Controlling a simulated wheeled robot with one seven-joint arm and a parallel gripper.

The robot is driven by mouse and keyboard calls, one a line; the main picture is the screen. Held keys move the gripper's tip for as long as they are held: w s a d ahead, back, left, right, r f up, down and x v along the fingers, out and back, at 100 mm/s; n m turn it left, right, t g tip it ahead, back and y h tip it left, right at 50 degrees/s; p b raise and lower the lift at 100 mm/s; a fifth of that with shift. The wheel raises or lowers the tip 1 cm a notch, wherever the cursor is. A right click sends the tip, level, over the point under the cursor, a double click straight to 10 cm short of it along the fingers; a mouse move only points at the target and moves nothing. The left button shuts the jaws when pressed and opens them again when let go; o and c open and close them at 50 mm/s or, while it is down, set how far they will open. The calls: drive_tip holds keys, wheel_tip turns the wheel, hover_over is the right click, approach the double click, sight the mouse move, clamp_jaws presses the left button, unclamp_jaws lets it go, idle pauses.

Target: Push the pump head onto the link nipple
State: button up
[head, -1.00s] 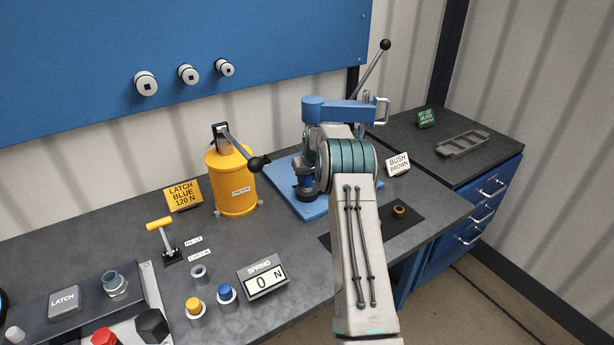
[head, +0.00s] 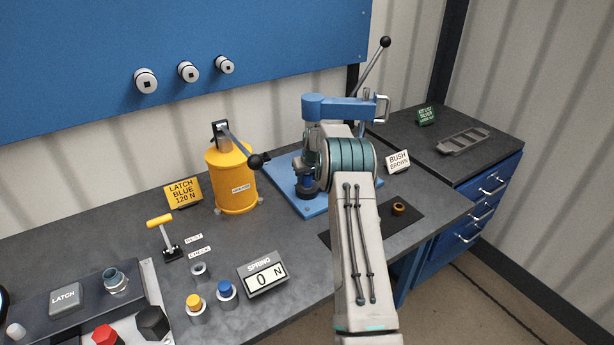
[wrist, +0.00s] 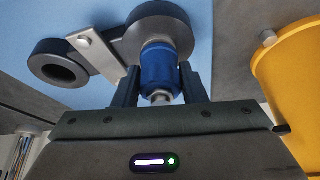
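In the wrist view a blue cylindrical coupler (wrist: 160,68), which seems to be the pump head, sits between the fingers of my gripper (wrist: 160,88). The fingers look closed on its sides. A silver stub shows at its near end. Its far end meets the dark round end (wrist: 162,30) of a link; whether it is fully seated, I cannot tell. In the head view my arm hides most of the fingers, above the blue base plate (head: 284,181) under the lever press (head: 338,109).
The yellow pump (head: 231,184) with its black-knobbed lever stands left of the plate; its body also shows in the wrist view (wrist: 292,68). The spring readout (head: 263,275) shows 0 N. A brown bush (head: 399,209) lies on a dark mat. The bench front holds buttons and a latch panel.

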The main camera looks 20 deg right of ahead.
drive_tip(key=o, duration=0.4)
drive_tip(key=shift+f, duration=0.1)
drive_tip(key=shift+o, duration=0.2)
drive_tip(key=b+v, duration=0.3)
drive_tip(key=v, duration=1.1)
drive_tip(key=shift+b, duration=0.35)
drive_tip(key=shift+w, duration=0.1)
drive_tip(key=s+a+r, duration=0.5)
drive_tip(key=s+a, duration=0.2)
drive_tip(key=s, duration=0.2)
drive_tip(key=s+a+r, duration=0.5)
drive_tip(key=s+a, duration=0.2)
drive_tip(key=s, duration=0.2)
drive_tip(key=s+a+f, duration=0.1)
drive_tip(key=s+a, duration=0.1)
drive_tip(key=s, duration=0.6)
drive_tip(key=s+a+f, duration=0.2)
drive_tip(key=s, duration=0.7)
drive_tip(key=s+a+f+g, duration=0.1)
drive_tip(key=s+a+f, duration=0.1)
drive_tip(key=s, duration=0.6)
drive_tip(key=shift+s+a, duration=0.2)
drive_tip(key=shift+a, duration=0.2)
